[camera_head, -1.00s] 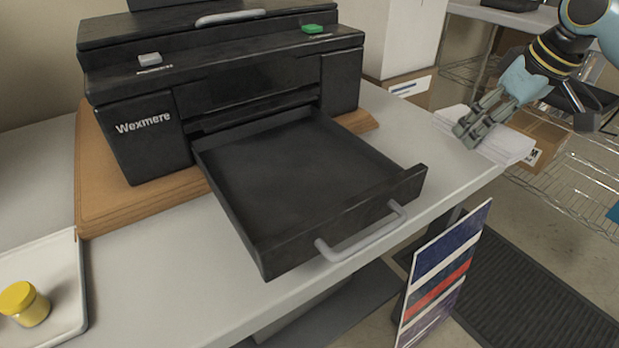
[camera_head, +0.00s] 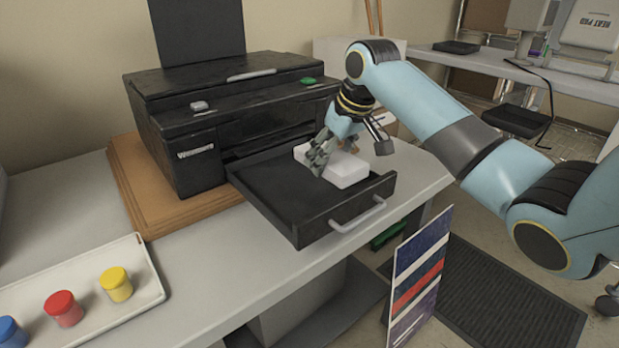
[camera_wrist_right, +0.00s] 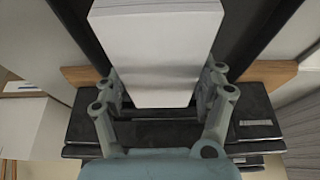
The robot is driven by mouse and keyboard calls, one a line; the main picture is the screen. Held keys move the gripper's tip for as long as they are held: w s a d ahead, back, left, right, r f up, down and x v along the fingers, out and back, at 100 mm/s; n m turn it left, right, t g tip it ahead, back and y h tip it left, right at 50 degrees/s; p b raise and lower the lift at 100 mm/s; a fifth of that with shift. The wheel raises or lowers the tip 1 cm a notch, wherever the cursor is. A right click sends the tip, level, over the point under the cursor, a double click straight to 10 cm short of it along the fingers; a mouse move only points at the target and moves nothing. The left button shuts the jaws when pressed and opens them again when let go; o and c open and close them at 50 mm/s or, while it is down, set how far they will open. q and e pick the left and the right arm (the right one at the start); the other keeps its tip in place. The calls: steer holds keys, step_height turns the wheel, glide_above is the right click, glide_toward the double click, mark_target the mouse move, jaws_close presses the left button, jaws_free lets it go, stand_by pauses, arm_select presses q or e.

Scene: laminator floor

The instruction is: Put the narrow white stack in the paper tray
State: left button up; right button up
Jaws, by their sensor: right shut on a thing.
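The narrow white stack (camera_head: 347,169) is at the open paper tray (camera_head: 268,192) of the black printer. It lies over the tray's right part, and I cannot tell whether it touches the tray floor. My right gripper (camera_head: 321,160) is shut on the stack near its far left end. In the right wrist view the stack (camera_wrist_right: 155,50) sits between the two fingers (camera_wrist_right: 165,97), with the dark tray around it. My left gripper is not in view.
The black printer (camera_head: 185,161) stands on a wooden board (camera_head: 150,208). A white tray (camera_head: 150,285) at the lower left holds blue, red (camera_head: 63,309) and yellow (camera_head: 116,284) jars. A striped panel (camera_head: 418,275) stands before the table.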

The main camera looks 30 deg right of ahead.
mark_target(310, 187)
steer(key=w+a+f, duration=0.2)
steer(key=w, duration=0.1)
steer(key=shift+w+a+f, duration=0.1)
steer(key=shift+a, duration=0.1)
steer(key=shift+f, duration=0.35)
step_height(310, 187, down, 3)
steer(key=shift+f+p, duration=0.1)
steer(key=shift+p, duration=0.3)
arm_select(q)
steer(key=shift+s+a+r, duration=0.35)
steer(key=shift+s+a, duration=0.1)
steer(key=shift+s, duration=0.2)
arm_select(e)
steer(key=shift+f, duration=0.2)
steer(key=o, duration=1.4)
steer(key=shift+f, duration=0.1)
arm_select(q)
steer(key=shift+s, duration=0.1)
arm_select(e)
steer(key=v, duration=1.2)
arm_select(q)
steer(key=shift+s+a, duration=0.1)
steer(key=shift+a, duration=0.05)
